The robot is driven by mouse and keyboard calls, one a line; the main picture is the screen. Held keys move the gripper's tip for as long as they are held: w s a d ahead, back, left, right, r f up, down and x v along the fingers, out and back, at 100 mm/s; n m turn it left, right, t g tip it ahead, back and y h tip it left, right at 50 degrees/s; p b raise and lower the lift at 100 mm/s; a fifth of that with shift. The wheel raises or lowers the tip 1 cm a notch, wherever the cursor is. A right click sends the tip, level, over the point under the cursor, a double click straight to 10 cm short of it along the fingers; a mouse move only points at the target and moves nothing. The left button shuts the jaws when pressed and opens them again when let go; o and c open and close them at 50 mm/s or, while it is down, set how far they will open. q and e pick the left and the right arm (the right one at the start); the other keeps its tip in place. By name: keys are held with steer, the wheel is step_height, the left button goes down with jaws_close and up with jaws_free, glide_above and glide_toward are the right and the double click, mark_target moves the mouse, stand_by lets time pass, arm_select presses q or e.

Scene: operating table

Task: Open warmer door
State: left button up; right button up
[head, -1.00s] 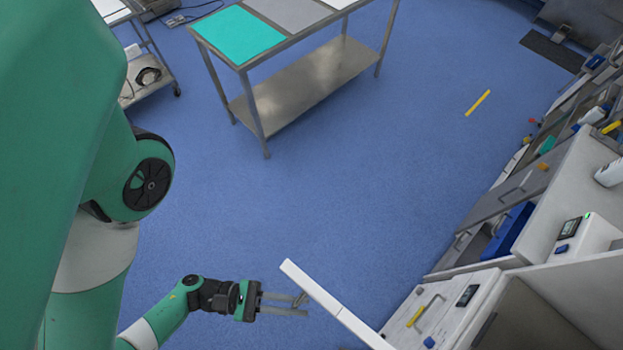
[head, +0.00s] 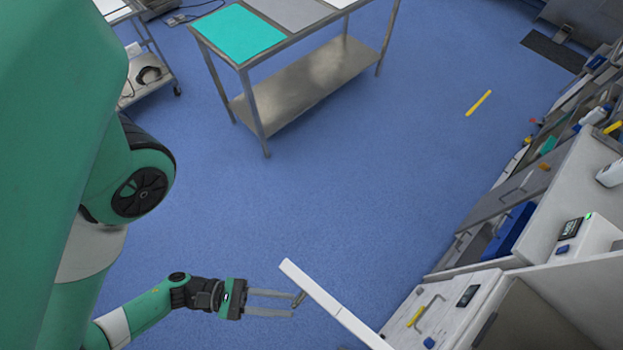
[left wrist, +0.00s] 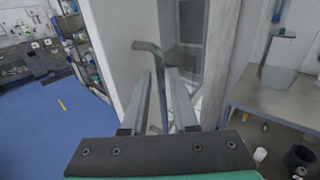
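The warmer door (head: 335,308) is a white panel, seen nearly edge-on at the bottom middle of the head view, swung out from the white cabinet. It fills the upper middle of the left wrist view (left wrist: 115,45). Its grey bar handle (head: 299,299) is on the side facing my left gripper; the bent bar also shows in the left wrist view (left wrist: 151,52). My left gripper (head: 293,304) is open, its two fingers apart and their tips close to the handle. In the left wrist view the bar runs down between the fingers; contact cannot be told. My right gripper is not in view.
A white unit with a small display (head: 468,295) and a yellow handle stands right of the door. Cluttered shelves line the right side. A steel table (head: 300,95) stands at the back. The blue floor (head: 340,190) between is clear.

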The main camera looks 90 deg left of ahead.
arm_select(q)
steer(key=s+a+p, duration=0.1)
steer(key=s+p, duration=0.1)
steer(key=s, duration=0.6)
steer(key=shift+s+a, duration=0.2)
steer(key=shift+s, duration=0.05)
